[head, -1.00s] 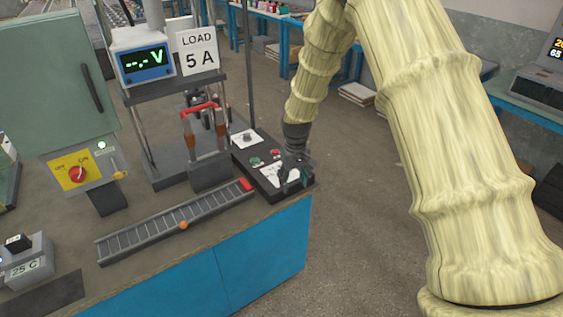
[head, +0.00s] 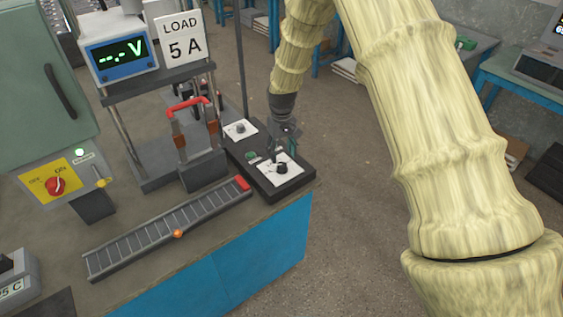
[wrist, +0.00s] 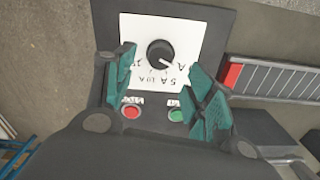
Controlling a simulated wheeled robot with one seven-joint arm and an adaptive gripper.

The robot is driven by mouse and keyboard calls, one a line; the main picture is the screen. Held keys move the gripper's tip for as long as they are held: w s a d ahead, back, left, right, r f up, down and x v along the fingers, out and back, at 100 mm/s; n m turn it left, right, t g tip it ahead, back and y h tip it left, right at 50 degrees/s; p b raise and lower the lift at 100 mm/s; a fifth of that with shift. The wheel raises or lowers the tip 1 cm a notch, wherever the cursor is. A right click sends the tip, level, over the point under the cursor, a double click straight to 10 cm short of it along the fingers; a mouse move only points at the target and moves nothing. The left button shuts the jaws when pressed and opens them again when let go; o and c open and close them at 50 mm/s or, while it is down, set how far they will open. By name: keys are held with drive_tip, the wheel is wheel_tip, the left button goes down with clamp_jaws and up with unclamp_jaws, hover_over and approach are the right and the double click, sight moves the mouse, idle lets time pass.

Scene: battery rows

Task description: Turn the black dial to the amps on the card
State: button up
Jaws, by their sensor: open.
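The load card (head: 181,37) reads "LOAD 5 A" and stands beside the voltmeter in the head view. The black dial (head: 283,168) sits on a white plate on a dark control box; it also shows in the wrist view (wrist: 160,54). Labels around it include "5 A" and "10 A", inverted in the wrist view. A pale mark on the dial's lower right edge seems to face a label ending in "A" at its right; the exact setting is unclear. My gripper (wrist: 160,72) is open, its teal fingers apart on either side of the view below the dial, apparently not touching it.
Red (wrist: 132,112) and green (wrist: 176,115) buttons sit close to the dial plate. A second white-plated knob (head: 240,129) is farther back. A red-handled switch (head: 190,125) and a slatted rail (head: 165,225) stand to the left. Open floor lies right of the bench.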

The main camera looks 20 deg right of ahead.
sight(282, 164)
drive_tip(key=shift+f+p, duration=0.7)
drive_tip(key=shift+f, duration=2.45)
drive_tip(key=c, duration=1.1)
